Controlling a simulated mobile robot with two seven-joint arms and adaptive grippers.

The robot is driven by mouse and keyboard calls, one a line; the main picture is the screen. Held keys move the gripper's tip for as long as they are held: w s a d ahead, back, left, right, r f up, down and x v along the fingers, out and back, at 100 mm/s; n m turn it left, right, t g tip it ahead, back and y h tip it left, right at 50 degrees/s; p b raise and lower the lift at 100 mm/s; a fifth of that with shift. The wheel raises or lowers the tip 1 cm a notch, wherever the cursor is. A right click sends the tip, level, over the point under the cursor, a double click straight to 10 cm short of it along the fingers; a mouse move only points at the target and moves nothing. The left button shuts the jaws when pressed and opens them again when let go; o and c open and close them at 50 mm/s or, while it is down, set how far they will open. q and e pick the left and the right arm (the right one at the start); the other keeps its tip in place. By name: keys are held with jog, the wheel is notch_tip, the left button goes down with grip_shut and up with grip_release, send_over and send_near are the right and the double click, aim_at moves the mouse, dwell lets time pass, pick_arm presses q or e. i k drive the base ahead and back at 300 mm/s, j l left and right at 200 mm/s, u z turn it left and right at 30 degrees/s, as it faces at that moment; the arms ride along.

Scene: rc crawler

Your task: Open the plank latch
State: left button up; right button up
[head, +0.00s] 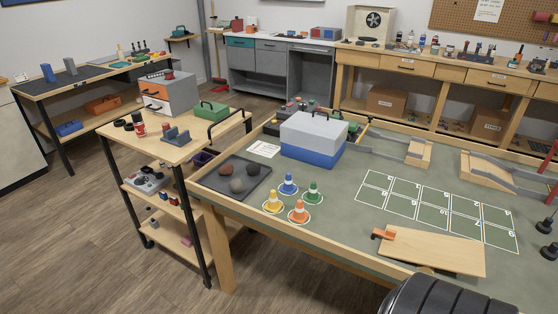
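A flat light wooden plank (435,253) lies on the green-grey top of the large table, near its front edge at the right. An orange latch-like piece (384,234) sits at the plank's left end, by its upper corner. The piece is small, so I cannot tell whether it is open or closed. Neither of my grippers shows in the head view.
Cones (298,211) on discs, a dark tray (232,181) of stones and a blue-grey toolbox (313,139) stand left of the plank. A white-lined grid (437,209) lies behind it. A dark ribbed shape (450,294), unclear, covers the table's front edge.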

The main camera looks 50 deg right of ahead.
aim_at(389, 234)
jog(key=z, duration=1.2)
